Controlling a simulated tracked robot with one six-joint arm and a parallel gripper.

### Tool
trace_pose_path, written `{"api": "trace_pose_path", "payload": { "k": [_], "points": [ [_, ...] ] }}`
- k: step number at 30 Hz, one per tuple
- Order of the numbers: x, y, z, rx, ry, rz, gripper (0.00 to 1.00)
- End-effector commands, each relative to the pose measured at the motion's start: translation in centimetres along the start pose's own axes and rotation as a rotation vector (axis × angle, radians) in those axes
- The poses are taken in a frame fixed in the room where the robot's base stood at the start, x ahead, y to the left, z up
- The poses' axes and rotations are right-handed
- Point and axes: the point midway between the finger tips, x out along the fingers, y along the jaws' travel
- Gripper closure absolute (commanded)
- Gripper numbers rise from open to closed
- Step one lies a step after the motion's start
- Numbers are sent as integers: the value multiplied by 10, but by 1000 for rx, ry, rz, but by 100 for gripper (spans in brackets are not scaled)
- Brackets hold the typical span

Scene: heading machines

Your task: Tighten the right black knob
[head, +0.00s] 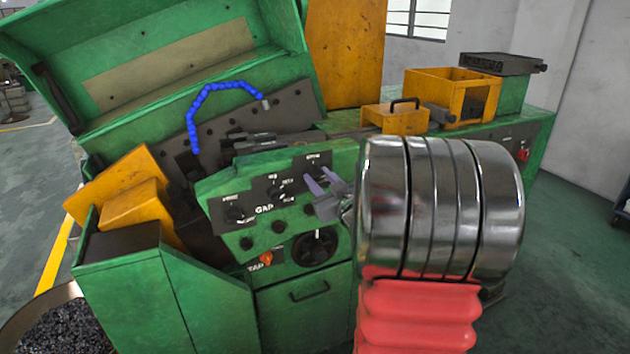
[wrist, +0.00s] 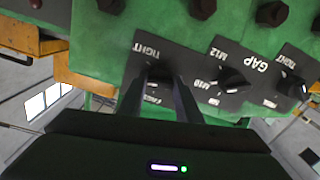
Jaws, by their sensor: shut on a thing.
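The right black knob (wrist: 160,72) sits on a dark plate marked TIGHT, at the left of the wrist view. My gripper (wrist: 160,82) is shut on this knob, one finger on each side of it. The fingers and palm hide part of the knob and the plate's lower marking. In the head view my gripper (head: 319,182) is at the right end of the green panel's upper row. The middle knob (wrist: 233,80), beside M10 and M12 marks, and the left knob (wrist: 291,86) stand apart from my fingers.
Several small dark knobs line the green panel (head: 230,190) below the row. A dark handwheel (head: 315,248) and an orange-red button (head: 266,258) are lower down. A blue segmented hose (head: 215,88) arches behind. Yellow housings (head: 135,205) stand at the left.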

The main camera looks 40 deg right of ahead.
Motion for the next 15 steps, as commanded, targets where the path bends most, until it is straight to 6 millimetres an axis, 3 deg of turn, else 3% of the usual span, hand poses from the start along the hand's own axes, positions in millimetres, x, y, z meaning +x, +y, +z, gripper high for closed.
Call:
{"api": "trace_pose_path", "payload": {
  "k": [1,15],
  "points": [
    [-1,-2,8,48,-17,-1,91],
    [-1,-3,8,480,-18,0,91]
  ]
}}
